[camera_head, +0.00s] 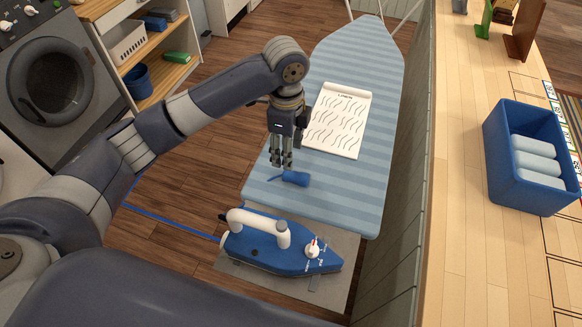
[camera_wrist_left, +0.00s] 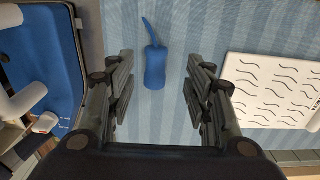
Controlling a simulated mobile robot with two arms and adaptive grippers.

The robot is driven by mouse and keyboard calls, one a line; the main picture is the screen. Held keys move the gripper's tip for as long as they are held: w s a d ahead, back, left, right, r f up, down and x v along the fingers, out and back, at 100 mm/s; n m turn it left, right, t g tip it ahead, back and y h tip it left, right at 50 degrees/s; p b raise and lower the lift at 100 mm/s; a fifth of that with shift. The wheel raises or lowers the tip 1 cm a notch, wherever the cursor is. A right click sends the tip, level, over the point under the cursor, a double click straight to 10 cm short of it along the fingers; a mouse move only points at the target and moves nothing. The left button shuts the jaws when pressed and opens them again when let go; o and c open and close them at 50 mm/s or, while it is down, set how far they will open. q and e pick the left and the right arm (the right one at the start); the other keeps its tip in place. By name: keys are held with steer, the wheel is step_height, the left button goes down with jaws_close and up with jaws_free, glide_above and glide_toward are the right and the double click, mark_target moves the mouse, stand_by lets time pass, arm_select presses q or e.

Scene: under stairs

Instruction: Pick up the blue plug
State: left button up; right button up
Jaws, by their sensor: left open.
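The blue plug (camera_head: 296,178) lies on the striped ironing board (camera_head: 360,60), with a short cord end pointing left in the head view. In the left wrist view the plug (camera_wrist_left: 155,68) shows between and beyond the two fingers, with its cord end toward the top. My left gripper (camera_head: 281,162) is open and points down just above and slightly left of the plug. Its fingers stand apart on either side of the plug in the left wrist view (camera_wrist_left: 158,88), and nothing is between them in their grip. My right gripper is not in view.
A blue and white iron (camera_head: 270,250) rests on a grey plate (camera_head: 340,285) at the near end of the board. A paper sheet (camera_head: 338,118) lies right of the gripper. A blue crate (camera_head: 515,180) with pale rolls stands on the wooden counter (camera_head: 470,200).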

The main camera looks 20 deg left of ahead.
mark_target(288, 173)
arm_select(q)
steer(key=f, duration=0.2)
steer(key=s+f, duration=0.1)
steer(key=shift+d, duration=0.3)
steer(key=shift+f+p, duration=0.2)
steer(key=shift+p, duration=0.15)
step_height(288, 173, down, 5)
steer(key=shift+w+r+p, duration=0.15)
steer(key=shift+r+p, duration=0.05)
steer(key=shift+p, duration=0.6)
steer(key=shift+f, duration=0.2)
steer(key=shift+c, duration=1.3)
steer(key=c, duration=0.8)
steer(key=shift+c, duration=0.2)
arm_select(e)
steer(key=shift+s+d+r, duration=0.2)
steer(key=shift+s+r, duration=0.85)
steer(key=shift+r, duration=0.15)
